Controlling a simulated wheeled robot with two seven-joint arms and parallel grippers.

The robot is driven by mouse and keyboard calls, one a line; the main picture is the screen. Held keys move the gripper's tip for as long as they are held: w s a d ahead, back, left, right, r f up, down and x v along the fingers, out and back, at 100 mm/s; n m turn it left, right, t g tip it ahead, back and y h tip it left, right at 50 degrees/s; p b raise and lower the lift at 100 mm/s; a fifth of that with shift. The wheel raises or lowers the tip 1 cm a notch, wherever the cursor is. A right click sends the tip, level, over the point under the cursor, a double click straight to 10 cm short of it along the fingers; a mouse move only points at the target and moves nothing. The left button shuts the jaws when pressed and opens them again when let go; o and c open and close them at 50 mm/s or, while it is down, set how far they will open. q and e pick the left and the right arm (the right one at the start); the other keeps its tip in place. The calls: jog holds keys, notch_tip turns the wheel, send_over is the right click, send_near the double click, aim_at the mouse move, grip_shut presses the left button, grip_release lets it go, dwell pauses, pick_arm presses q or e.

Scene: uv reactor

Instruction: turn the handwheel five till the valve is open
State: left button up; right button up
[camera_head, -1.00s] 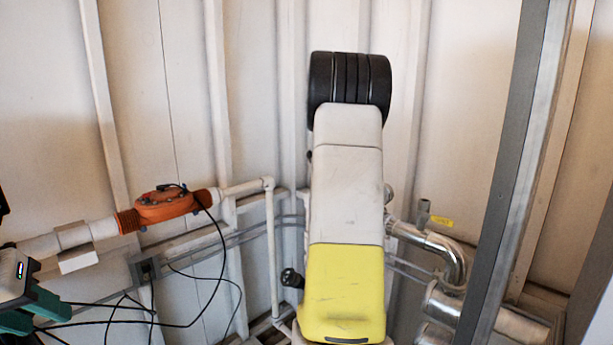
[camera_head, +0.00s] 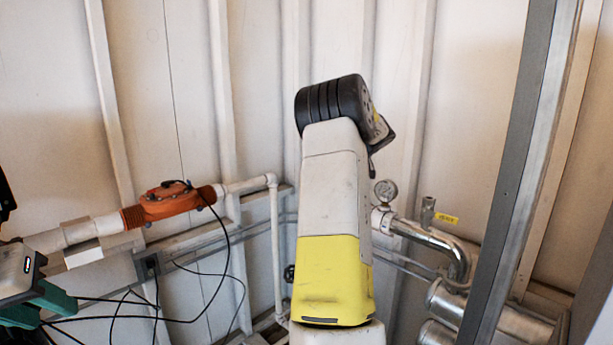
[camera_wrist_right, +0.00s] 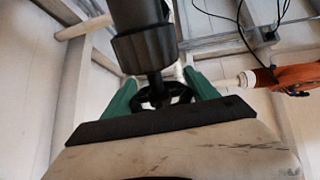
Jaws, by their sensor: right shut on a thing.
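The handwheel (camera_wrist_right: 165,95) is black and shows in the right wrist view between the green fingers of my right gripper (camera_wrist_right: 163,92). The gripper is shut on it. A dark shaft joins the wheel to a thick black cylinder (camera_wrist_right: 145,45) above. In the head view the right gripper is hidden behind or below my white and yellow arm. A small dark round part (camera_head: 289,273) shows at the arm's left edge; I cannot tell whether it is this wheel. My left gripper (camera_head: 38,305) is at the lower left edge, partly cut off, its fingertips unclear.
An orange fitting (camera_head: 170,202) sits on a white pipe at left, with black cables hanging below. A pressure gauge (camera_head: 386,193) and a shiny bent pipe (camera_head: 440,245) are right of my arm. A grey upright post (camera_head: 520,170) stands further right.

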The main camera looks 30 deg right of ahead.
jog(key=y, duration=0.1)
jog(key=n+y, duration=0.1)
jog(key=g+y, duration=0.1)
jog(key=y, duration=0.1)
jog(key=shift+s+a+f+n, duration=0.1)
jog(key=shift+s+a+n, duration=0.05)
jog(key=shift+a+n, duration=0.15)
jog(key=shift+s+a+n+g+y, duration=0.1)
jog(key=shift+a+n+g+y, duration=0.15)
jog(key=shift+g+y, duration=0.35)
jog(key=shift+s+a+n+g+y, duration=0.15)
jog(key=shift+n+g+y, duration=0.2)
jog(key=shift+y, duration=0.55)
jog(key=shift+a+y, duration=0.15)
jog(key=shift+y, duration=0.25)
jog(key=o, duration=1.3)
jog(key=shift+r, duration=0.2)
jog(key=shift+w+h, duration=0.1)
jog(key=shift+h, duration=0.4)
